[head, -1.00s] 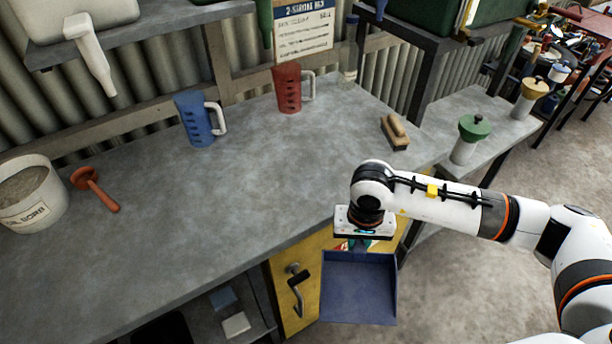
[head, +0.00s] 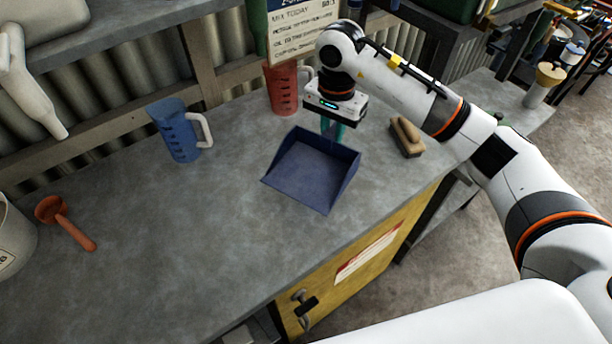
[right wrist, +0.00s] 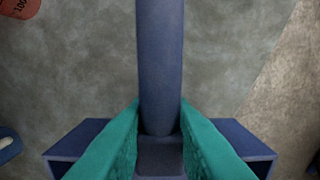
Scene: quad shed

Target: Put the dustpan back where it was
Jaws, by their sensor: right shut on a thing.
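The blue dustpan (head: 312,172) is over the right part of the grey worktop in the head view, its open edge toward the lower left. Whether it touches the worktop I cannot tell. My right gripper (head: 333,128) is shut on its handle from above. In the right wrist view the teal fingers (right wrist: 160,150) stand on both sides of the blue handle (right wrist: 160,60), and parts of the pan show beside them. My left gripper is not in view.
On the worktop (head: 150,250), a red jug (head: 284,90) stands behind the dustpan, a blue jug (head: 176,132) to its left and a wooden brush (head: 407,137) to its right. An orange scoop (head: 66,222) lies far left. The middle front is clear.

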